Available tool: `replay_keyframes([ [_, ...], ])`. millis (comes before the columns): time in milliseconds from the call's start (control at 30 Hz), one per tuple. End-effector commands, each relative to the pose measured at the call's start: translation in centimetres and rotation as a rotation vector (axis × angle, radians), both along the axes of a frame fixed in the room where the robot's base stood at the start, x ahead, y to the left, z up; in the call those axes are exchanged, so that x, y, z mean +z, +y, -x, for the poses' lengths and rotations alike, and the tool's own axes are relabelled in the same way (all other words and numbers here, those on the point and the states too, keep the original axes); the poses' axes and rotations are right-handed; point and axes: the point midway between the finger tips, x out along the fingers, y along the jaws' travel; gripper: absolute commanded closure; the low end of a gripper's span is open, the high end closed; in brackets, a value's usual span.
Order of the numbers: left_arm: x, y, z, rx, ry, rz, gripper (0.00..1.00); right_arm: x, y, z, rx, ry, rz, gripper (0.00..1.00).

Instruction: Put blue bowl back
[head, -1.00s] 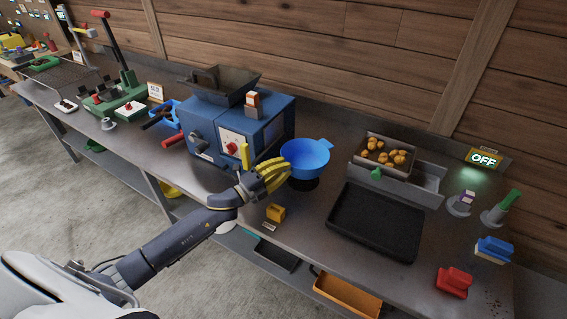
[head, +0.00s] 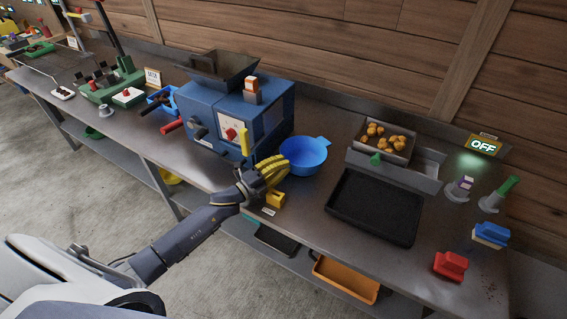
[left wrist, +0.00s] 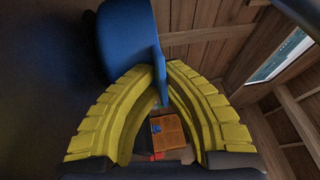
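The blue bowl (head: 303,157) is upright at the table, just right of the blue machine, with a small tab on its far right rim. It looks set down on the metal top or very close to it. My left gripper (head: 271,170) has yellow fingers and is at the bowl's near left side. In the left wrist view, the fingertips (left wrist: 160,78) close on the rim of the bowl (left wrist: 128,40). My right gripper is out of view.
The blue machine (head: 236,112) stands left of the bowl. A small yellow block (head: 276,199) is close in front of my gripper. A black tray (head: 375,207) and a crate of chestnuts (head: 408,152) are to the right. An orange bin (head: 345,279) is below the table edge.

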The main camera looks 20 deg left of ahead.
Motion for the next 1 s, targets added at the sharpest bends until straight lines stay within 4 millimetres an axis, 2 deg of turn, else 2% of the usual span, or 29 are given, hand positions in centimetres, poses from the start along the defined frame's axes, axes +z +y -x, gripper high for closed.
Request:
replay_keyframes([
  [667,-0.45,0.02,-0.02,0.0,0.0,0.0,1.0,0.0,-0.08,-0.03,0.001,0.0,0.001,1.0],
  [700,-0.42,0.03,-0.03,0.0,-0.001,0.0,0.92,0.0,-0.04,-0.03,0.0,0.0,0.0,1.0],
  [900,-0.42,0.02,-0.02,0.0,0.0,-0.001,0.69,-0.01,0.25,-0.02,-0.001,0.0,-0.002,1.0],
  [1000,-0.42,0.02,-0.02,0.0,0.0,-0.001,0.69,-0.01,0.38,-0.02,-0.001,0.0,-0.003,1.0],
])
